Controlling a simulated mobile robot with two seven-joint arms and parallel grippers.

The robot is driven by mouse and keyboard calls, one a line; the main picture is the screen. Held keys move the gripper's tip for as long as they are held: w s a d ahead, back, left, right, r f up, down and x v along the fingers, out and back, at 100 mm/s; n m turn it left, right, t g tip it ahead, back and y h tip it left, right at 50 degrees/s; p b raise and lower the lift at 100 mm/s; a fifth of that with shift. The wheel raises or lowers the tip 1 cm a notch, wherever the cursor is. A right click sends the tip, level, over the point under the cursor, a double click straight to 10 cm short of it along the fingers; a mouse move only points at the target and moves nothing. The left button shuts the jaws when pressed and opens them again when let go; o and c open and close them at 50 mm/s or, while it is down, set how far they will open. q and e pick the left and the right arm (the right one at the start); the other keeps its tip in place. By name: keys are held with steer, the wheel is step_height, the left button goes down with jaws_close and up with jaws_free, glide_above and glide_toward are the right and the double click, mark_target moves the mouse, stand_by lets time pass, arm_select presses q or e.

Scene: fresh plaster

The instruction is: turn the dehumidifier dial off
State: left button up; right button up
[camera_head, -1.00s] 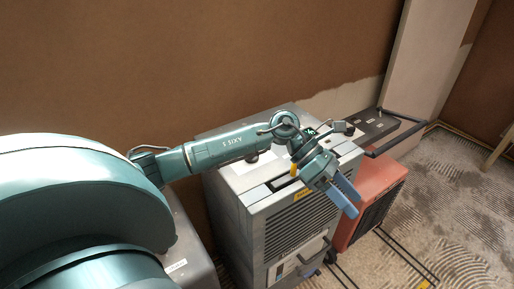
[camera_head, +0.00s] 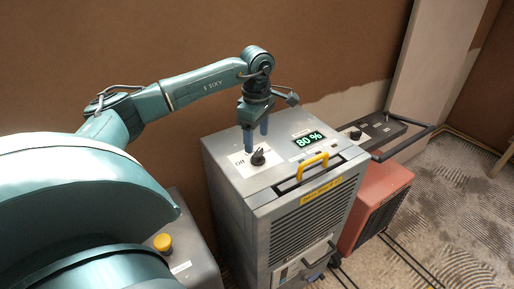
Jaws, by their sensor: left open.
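The dehumidifier (camera_head: 290,225) is a grey metal box with a vented front, standing upright in the middle of the head view. Its black dial (camera_head: 258,157) sits on a white plate on the top face, with the word "Off" printed to the left of it. A display (camera_head: 309,140) on the top reads 80 %. My left gripper (camera_head: 256,143) points down just above and behind the dial. Its two blue fingers are apart, with nothing seen between them. I cannot tell whether a finger touches the dial. My right gripper is not in view.
A grey box with a yellow button (camera_head: 162,242) is at the lower left. A brown wall rises behind.

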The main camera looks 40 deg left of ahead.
mark_target(257, 152)
arm_select(q)
step_height(257, 152, down, 5)
steer(key=shift+f, duration=0.1)
stand_by(0.3)
steer(key=c, duration=1)
